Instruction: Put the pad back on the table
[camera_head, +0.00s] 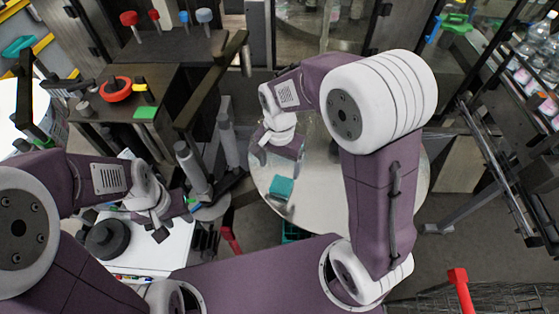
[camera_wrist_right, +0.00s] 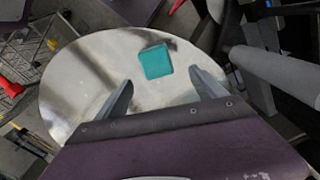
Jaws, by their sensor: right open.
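A teal square pad (camera_head: 281,188) lies flat on the shiny round table (camera_head: 325,190), towards the table's near left side. In the right wrist view the pad (camera_wrist_right: 156,61) shows beyond the fingertips, between their lines, with bare table (camera_wrist_right: 80,85) around it. My right gripper (camera_wrist_right: 160,87) is open and empty, its two grey fingers apart and not touching the pad. In the head view my right gripper (camera_head: 281,158) is above the table, just behind the pad. My left gripper (camera_head: 172,222) is over the white surface at the left; its finger gap is unclear.
A dark cabinet (camera_head: 160,90) at the left carries a red ring (camera_head: 116,89) and a green square (camera_head: 144,112). A black reel (camera_head: 107,239) lies on the white surface. Grey cylinders (camera_head: 192,170) stand left of the table. A wire basket (camera_head: 490,295) is at lower right.

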